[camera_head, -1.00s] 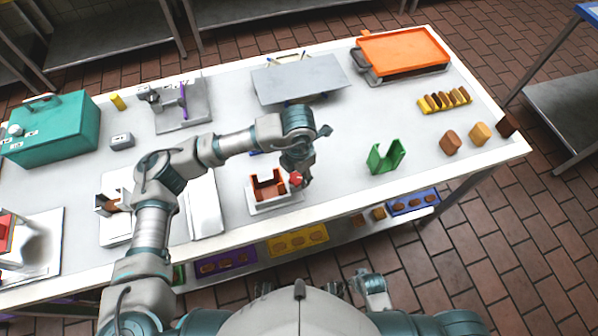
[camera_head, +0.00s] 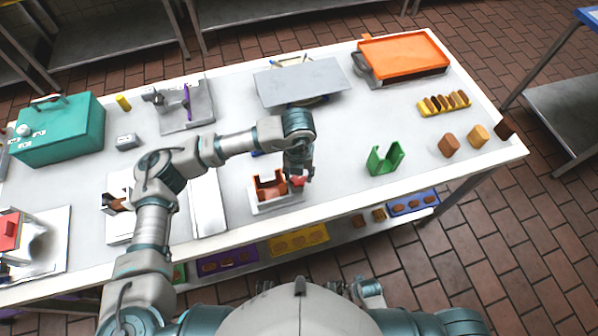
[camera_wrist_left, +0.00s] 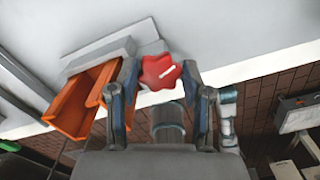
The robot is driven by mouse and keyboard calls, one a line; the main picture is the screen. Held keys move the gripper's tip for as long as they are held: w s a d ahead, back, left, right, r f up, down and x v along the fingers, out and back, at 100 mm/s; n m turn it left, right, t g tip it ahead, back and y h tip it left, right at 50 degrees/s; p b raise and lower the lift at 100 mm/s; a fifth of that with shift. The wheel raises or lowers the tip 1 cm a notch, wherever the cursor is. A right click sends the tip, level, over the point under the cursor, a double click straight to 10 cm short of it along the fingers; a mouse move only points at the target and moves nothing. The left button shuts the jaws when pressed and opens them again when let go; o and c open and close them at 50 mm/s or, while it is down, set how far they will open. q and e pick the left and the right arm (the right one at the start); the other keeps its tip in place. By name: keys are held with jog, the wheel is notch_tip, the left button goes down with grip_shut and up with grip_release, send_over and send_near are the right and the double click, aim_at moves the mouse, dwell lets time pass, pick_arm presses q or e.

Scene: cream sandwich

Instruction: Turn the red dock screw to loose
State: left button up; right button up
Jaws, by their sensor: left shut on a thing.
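The red dock screw (camera_wrist_left: 161,72) is a lobed knob with a white pointer line, which slants up to the right in the left wrist view. It sits at the right end of the orange-brown dock (camera_head: 268,187), which stands on a white base (camera_head: 277,204) near the table's front edge. My left gripper (camera_wrist_left: 160,78) has a finger on each side of the knob and is shut on it. In the head view the left gripper (camera_head: 298,179) points down and partly hides the knob. Part of my right arm shows at the bottom, its jaws unclear.
A green U-shaped holder (camera_head: 384,160) stands right of the dock. A white board (camera_head: 208,205) lies to its left. A grey plate (camera_head: 300,80) is behind. An orange tray (camera_head: 403,53) and several bread-like pieces are at the right. The table between dock and green holder is clear.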

pick_arm(q)
jog(key=shift+w+r+n, duration=0.15)
jog(key=shift+n, duration=0.15)
jog(key=o, duration=1.2)
jog(key=shift+c, duration=0.2)
jog(key=shift+d, duration=0.1)
notch_tip(320, 180, up, 7)
jog(key=shift+f, duration=0.2)
jog(key=shift+d+r, duration=0.25)
jog(key=shift+r, duration=0.3)
